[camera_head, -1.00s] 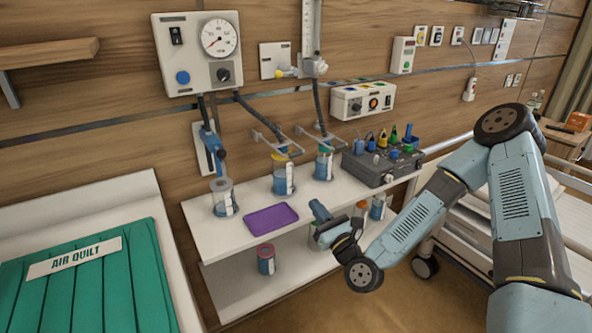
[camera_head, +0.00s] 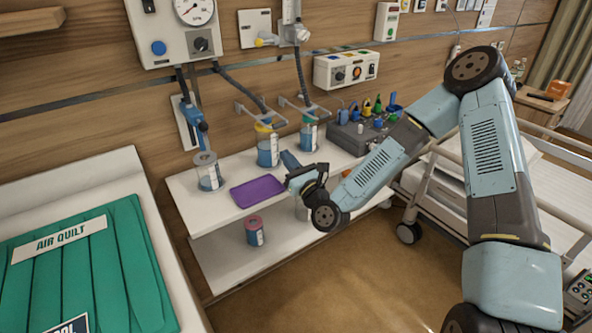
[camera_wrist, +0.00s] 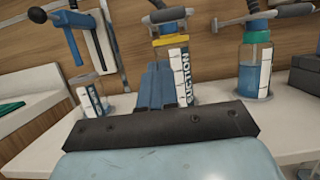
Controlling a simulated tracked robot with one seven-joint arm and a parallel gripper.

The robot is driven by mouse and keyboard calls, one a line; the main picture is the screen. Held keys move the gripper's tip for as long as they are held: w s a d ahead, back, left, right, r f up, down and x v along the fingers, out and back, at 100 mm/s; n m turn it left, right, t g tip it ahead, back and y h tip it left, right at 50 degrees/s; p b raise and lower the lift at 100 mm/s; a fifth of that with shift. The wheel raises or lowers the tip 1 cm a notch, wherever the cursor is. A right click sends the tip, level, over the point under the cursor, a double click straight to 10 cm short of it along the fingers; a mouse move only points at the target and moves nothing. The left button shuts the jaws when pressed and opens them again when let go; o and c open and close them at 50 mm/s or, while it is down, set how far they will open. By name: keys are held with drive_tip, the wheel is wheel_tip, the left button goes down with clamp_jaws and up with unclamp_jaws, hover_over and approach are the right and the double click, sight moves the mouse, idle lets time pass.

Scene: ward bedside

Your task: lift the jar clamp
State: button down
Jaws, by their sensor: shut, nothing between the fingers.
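The jar clamp appears to be the blue-handled lever (camera_head: 195,116) on a white wall plate, above the left jar (camera_head: 208,171). In the wrist view its blue handle (camera_wrist: 66,19) is at the upper left, with a lever arm hanging down. My gripper (camera_head: 290,160) is shut and empty, right of the clamp and apart from it, near the shelf-top level. In the wrist view my blue fingers (camera_wrist: 157,84) are together in front of the yellow-topped suction jar (camera_wrist: 178,75) and hide part of it.
A purple tray (camera_head: 257,191) lies on the white shelf (camera_head: 222,214). A green-topped jar (camera_head: 308,132) and a grey box with coloured plugs (camera_head: 360,133) stand to the right. Wire brackets and hoses hang above the jars.

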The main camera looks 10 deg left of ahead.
drive_tip(key=shift+w+a+r, duration=0.45)
drive_tip(key=shift+w+r, duration=0.05)
drive_tip(key=shift+r, duration=0.2)
drive_tip(key=shift+w+a+r, duration=0.45)
drive_tip(key=shift+w+r, duration=0.05)
drive_tip(key=shift+r, duration=0.25)
drive_tip(key=shift+w+a+r, duration=0.45)
drive_tip(key=shift+w+r, duration=0.05)
drive_tip(key=shift+r, duration=0.2)
drive_tip(key=shift+a+r, duration=0.1)
